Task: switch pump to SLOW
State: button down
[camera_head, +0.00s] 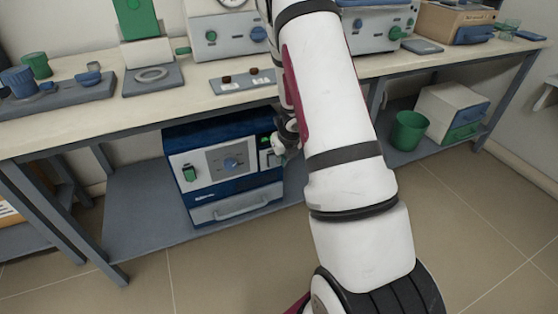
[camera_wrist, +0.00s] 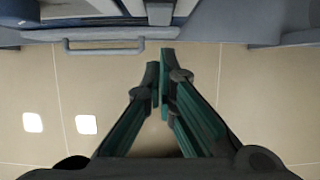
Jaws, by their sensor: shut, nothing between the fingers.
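A blue and light-grey boxed unit (camera_head: 225,165), which may be the pump, sits on the lower shelf under the bench. Dial lettering is too small to read. My gripper (camera_wrist: 160,62) is shut and empty, pointing toward the floor. The unit's lower front and handle (camera_wrist: 104,47) show at the wrist view's top.
A green bin (camera_head: 409,131) and a beige box (camera_head: 452,112) stand on the shelf to the right. The bench top (camera_head: 130,112) above carries several instruments and a small grey tray (camera_head: 243,81). The floor in front is clear.

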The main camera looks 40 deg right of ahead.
notch_tip(320, 180, up, 8)
jog(key=p, duration=0.5)
jog(key=shift+s+a, duration=0.2)
jog(key=shift+s, duration=0.25)
jog(key=w+a+r+n+t+y, duration=0.1)
jog(key=a+r+n+y, duration=0.2)
jog(key=a+r+n, duration=0.8)
jog(key=s+a+r+n+y, duration=0.3)
jog(key=s+a+r+n, duration=0.6)
jog(key=a+r, duration=0.35)
jog(key=s+a+r+n+g+h, duration=0.1)
jog(key=s+a+r+n+g, duration=0.15)
jog(key=s+n, duration=0.35)
jog(key=s+a+r+n+g, duration=0.1)
jog(key=s+a+n, duration=0.25)
jog(key=s, duration=0.45)
jog(key=s+d+r+n+h, duration=0.1)
jog(key=s+d+n+h, duration=0.3)
jog(key=s+n, duration=0.8)
notch_tip(320, 180, up, 22)
jog(key=s+m+t+p, duration=0.2)
jog(key=p, duration=1.9)
jog(key=shift+d+r+t, duration=0.1)
jog(key=shift+t, duration=0.15)
